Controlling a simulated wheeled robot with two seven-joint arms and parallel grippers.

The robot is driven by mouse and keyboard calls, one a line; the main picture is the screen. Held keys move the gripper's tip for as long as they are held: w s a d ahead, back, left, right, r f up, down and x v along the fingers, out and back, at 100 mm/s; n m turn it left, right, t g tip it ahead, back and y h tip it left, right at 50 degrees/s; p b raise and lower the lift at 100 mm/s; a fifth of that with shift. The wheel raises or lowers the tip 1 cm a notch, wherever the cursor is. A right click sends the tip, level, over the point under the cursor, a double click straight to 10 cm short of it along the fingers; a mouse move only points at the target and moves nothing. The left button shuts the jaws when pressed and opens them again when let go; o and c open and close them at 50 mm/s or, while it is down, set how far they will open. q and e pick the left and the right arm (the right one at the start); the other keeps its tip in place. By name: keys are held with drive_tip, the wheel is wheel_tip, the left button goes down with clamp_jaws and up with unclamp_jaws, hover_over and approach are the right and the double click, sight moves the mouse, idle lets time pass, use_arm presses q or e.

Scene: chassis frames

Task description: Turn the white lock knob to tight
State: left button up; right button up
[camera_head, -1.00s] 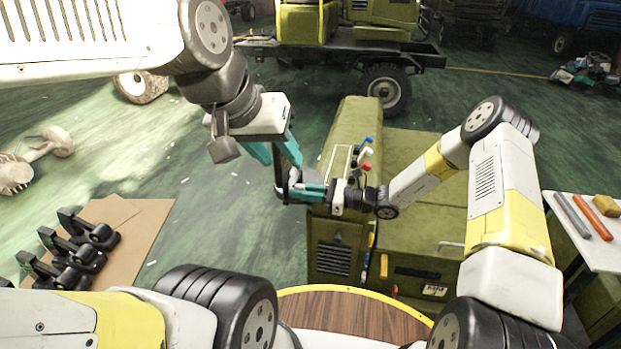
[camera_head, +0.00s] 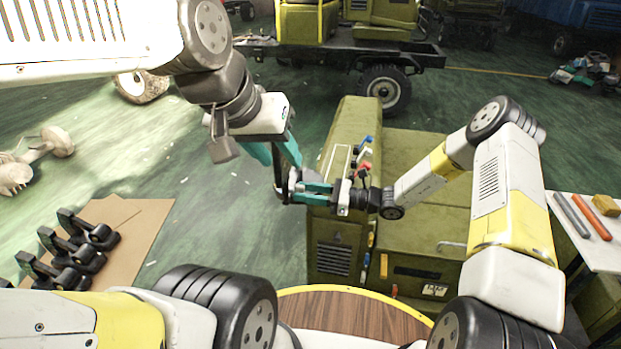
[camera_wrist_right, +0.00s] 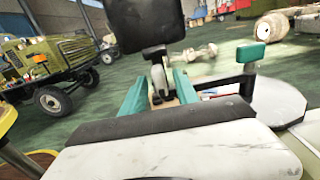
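A white-tipped control (camera_head: 364,152), which may be the lock knob, stands between blue and red ones on the green chassis unit (camera_head: 405,160). My right gripper (camera_head: 308,192) is left of and below these controls, apart from them. Its teal fingers show a gap, and in the right wrist view they stand apart (camera_wrist_right: 160,85). A small grey and dark part shows between or behind them. My left gripper (camera_head: 283,165) points down just above, close to the right fingertips. A dark part (camera_head: 281,187) sits where the grippers meet; its shape and any hold on it are unclear.
Several black clamp-like parts (camera_head: 68,250) lie on a brown board (camera_head: 140,225) at the left. A white table (camera_head: 597,245) with grey, orange and yellow pieces stands at the right. A green truck (camera_head: 345,30) is behind. Green floor is clear left of the unit.

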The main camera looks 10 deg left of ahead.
drive_tip(key=d, duration=0.6)
drive_tip(key=shift+d, duration=0.15)
drive_tip(key=s+d+r+n+t+h, duration=0.3)
drive_tip(key=s+d+r+n+h, duration=0.5)
drive_tip(key=s+d+r, duration=0.3)
drive_tip(key=s+d+r+n+t+h, duration=0.2)
drive_tip(key=s+d+r+n+h, duration=0.5)
drive_tip(key=s+d+r+n, duration=0.4)
drive_tip(key=shift+s+d+r+t+h, duration=0.3)
drive_tip(key=shift+s+r, duration=0.75)
drive_tip(key=shift+r, duration=1.6)
drive_tip(key=shift+a, duration=0.1)
